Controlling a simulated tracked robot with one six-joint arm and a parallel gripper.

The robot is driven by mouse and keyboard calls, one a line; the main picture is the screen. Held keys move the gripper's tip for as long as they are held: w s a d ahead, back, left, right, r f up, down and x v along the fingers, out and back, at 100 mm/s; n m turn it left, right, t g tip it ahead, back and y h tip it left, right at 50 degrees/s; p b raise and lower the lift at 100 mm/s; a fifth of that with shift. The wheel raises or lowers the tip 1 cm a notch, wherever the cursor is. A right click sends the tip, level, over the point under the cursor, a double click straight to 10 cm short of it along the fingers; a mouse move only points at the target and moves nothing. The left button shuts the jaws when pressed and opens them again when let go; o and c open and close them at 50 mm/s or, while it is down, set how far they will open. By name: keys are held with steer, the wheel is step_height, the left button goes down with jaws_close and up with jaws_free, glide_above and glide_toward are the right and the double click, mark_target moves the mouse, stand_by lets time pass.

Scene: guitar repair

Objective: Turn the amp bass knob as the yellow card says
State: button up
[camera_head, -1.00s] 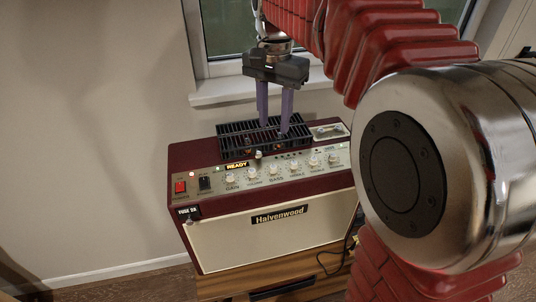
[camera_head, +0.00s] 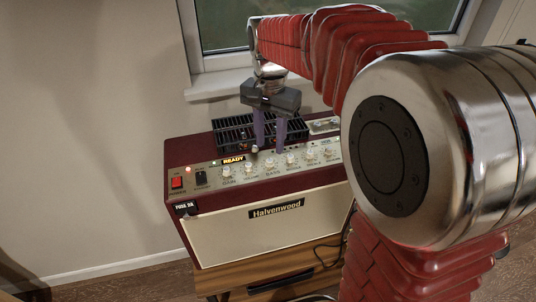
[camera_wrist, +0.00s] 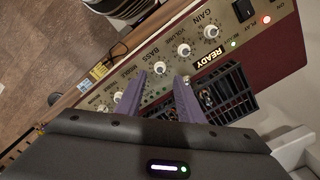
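The maroon and cream amp (camera_head: 270,228) has a row of pale knobs on its slanted panel. The bass knob (camera_head: 271,163) is third from the left; in the wrist view, the bass knob (camera_wrist: 159,68) shows just beyond the gap between the fingertips. My gripper (camera_head: 270,149) points down with its two purple fingers apart and empty, close behind and above the bass knob. The fingers also show in the wrist view (camera_wrist: 160,76). A small yellow patch (camera_wrist: 98,72), possibly the yellow card, shows beyond the amp's front edge; its writing is too small to read.
The volume knob (camera_head: 248,168) and middle knob (camera_head: 291,159) are close on either side. A black metal grille (camera_head: 233,131) rises behind the panel. The amp stands on a wooden cabinet (camera_head: 275,268). A window sill (camera_head: 222,87) is behind.

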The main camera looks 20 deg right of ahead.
mark_target(269, 160)
steer(key=shift+f, duration=2.7)
jaws_close()
steer(key=shift+a, duration=0.15)
